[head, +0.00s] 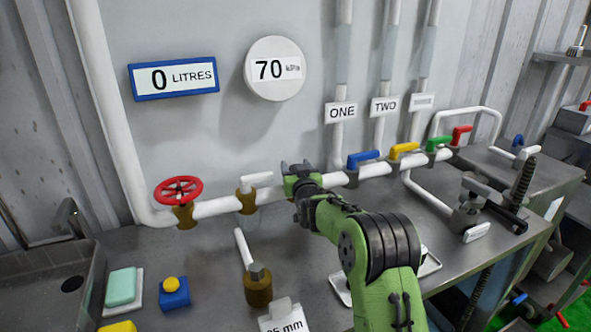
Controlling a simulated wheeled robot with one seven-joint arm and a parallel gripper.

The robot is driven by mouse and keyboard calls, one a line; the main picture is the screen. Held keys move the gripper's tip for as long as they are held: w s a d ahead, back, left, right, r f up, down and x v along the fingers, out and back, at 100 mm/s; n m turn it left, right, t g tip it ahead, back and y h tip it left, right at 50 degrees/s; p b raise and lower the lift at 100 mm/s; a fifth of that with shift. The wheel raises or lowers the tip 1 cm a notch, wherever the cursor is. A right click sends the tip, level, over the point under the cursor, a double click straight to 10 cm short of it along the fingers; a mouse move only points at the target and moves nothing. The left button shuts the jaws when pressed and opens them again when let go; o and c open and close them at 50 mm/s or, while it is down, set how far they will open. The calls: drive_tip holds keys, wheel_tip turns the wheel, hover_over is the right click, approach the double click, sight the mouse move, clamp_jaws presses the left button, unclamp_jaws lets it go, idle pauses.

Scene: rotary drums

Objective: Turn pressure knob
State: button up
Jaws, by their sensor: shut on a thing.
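My gripper (293,168) is at the white pipe on the back wall, between the white-handled valve and the blue handle. It is shut on a part there, at the pressure knob's apparent place. My gripper and arm hide most of that part, so the knob's shape and angle cannot be seen. The round white gauge (272,69) on the wall above reads 70, with a unit that looks like kPa.
A blue-framed display (174,78) reads 0 LITRES. A red handwheel (178,190), a white-handled valve (247,195), and blue (364,158), yellow (404,149), green (439,143) and red (461,135) handles sit along the pipe. A brass fitting (258,287) stands on the bench.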

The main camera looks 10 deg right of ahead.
drive_tip(key=o, duration=0.9)
drive_tip(key=shift+o, duration=0.2)
drive_tip(key=shift+s, duration=0.15)
drive_tip(key=s, duration=1.5)
drive_tip(key=shift+s+b, duration=0.25)
drive_tip(key=shift+b, duration=0.05)
